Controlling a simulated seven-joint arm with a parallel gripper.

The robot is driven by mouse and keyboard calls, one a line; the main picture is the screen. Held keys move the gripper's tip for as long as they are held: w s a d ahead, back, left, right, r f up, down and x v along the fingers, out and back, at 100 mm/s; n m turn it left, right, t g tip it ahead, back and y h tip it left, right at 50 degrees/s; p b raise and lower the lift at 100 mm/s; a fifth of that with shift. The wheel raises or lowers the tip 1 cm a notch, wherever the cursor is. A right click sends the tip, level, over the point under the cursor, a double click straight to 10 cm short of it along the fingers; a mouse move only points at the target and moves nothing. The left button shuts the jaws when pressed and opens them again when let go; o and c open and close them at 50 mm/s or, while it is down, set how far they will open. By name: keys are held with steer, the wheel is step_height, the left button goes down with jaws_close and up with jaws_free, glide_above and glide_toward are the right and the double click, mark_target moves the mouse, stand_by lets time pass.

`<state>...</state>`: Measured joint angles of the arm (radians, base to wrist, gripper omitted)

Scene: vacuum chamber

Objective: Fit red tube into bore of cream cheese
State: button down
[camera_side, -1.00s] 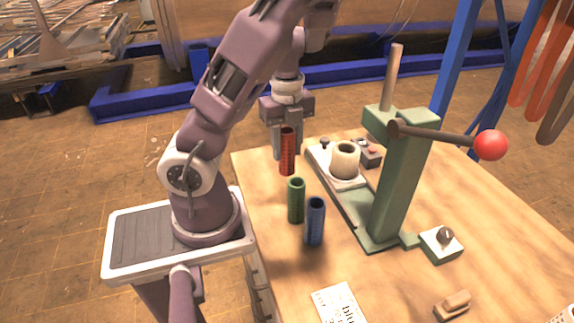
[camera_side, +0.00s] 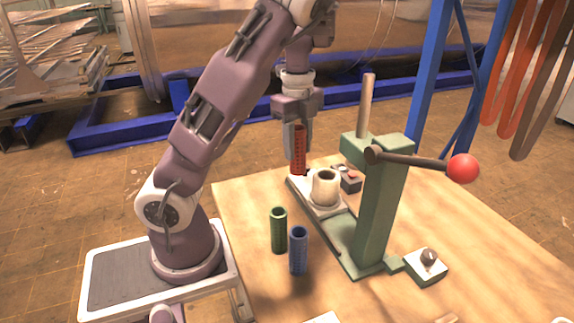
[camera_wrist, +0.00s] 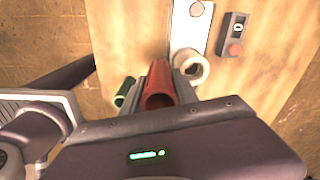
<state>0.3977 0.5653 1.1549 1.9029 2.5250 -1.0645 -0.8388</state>
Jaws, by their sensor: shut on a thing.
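My gripper (camera_side: 297,147) is shut on the upright red tube (camera_side: 299,162) and holds it above the table. In the wrist view the red tube (camera_wrist: 159,88) sits between the fingers, its open end toward the camera. The cream cheese (camera_side: 325,190) is a short cream ring with an open bore, on the plate at the foot of the green press. In the side view the tube is up and to the left of it. In the wrist view the cream cheese (camera_wrist: 203,69) lies just right of the tube, partly hidden by a finger.
A green tube (camera_side: 279,232) and a blue tube (camera_side: 298,252) stand upright on the table (camera_side: 250,205). The green press (camera_side: 380,210) has a red-knobbed lever (camera_side: 462,168). A small box with a red button (camera_side: 350,178) stands behind the cream cheese.

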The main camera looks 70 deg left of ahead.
steer(key=w+d+r+n, duration=0.1)
steer(key=w+r+n, duration=0.1)
steer(key=w+r, duration=0.2)
steer(key=w, duration=0.3)
steer(key=shift+w+d+r+n, duration=0.25)
steer(key=shift+w+r+n, duration=0.1)
steer(key=shift+r+n, duration=0.05)
steer(key=shift+f, duration=2.9)
steer(key=shift+f, duration=0.1)
steer(key=shift+f, duration=1.95)
steer(key=c, duration=0.9)
jaws_free()
steer(key=shift+o, duration=0.2)
